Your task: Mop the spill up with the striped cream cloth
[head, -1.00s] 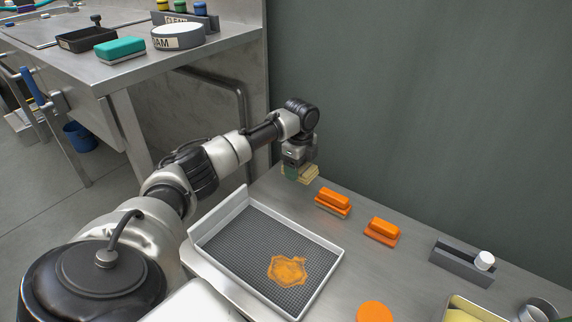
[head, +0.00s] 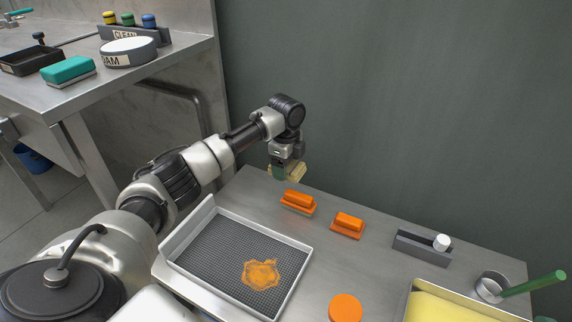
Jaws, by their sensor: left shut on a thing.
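The orange spill (head: 261,274) lies on the dark mesh floor of a shallow grey tray (head: 291,301) at the front of the steel table. My left gripper (head: 285,168) is at the table's back left corner, beyond the tray. It is shut on a cream and green piece, which looks like the striped cream cloth (head: 296,173). The gripper partly hides the cloth, and its stripes are too small to make out. My right gripper is not in view.
Two orange blocks (head: 299,200) (head: 348,222) lie right of the gripper. Farther right are a grey holder (head: 421,250) with a white knob, a yellow-filled tray (head: 410,296) and a metal cup (head: 491,287). An orange disc (head: 345,308) lies near the front. A dark wall stands behind.

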